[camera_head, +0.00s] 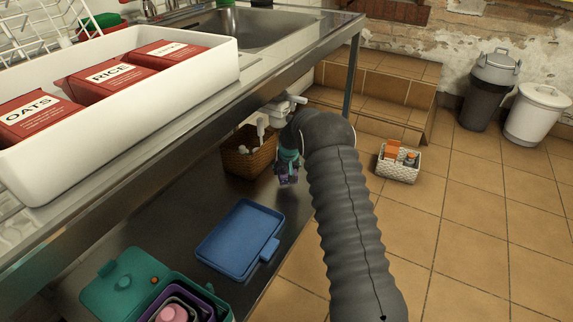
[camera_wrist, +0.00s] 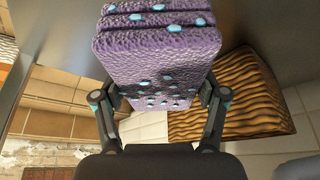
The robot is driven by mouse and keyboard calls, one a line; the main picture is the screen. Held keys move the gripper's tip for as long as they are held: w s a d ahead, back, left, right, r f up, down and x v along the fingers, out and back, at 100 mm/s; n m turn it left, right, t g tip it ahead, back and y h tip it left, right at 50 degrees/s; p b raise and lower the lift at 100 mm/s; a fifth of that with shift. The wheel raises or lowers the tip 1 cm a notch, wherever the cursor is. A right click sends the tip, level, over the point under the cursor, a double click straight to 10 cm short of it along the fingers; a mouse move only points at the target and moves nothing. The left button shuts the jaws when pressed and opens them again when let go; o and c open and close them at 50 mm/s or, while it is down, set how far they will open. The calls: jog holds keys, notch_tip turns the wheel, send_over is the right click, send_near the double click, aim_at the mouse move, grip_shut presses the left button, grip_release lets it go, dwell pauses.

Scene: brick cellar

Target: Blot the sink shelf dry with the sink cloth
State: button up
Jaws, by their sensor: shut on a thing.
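The sink cloth is a folded purple pad with a bumpy surface and light blue spots (camera_wrist: 158,60). In the wrist view my gripper (camera_wrist: 160,98) is shut on it, with one finger at each side. In the head view my gripper (camera_head: 288,165) is under the counter beside the wicker basket, partly hidden by my arm; a little purple of the cloth (camera_head: 288,179) shows at its tip. The sink shelf (camera_head: 195,205) is the dark metal surface below the counter. I cannot make out wet spots on it, nor whether the cloth touches it.
The wicker basket (camera_head: 247,155) stands on the shelf, close by in the wrist view (camera_wrist: 232,98). The counter edge (camera_head: 215,110) overhangs. A white caddy (camera_head: 399,165) stands on the floor.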

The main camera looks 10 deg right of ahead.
jog(key=shift+r, duration=1.05)
jog(key=shift+s, duration=0.1)
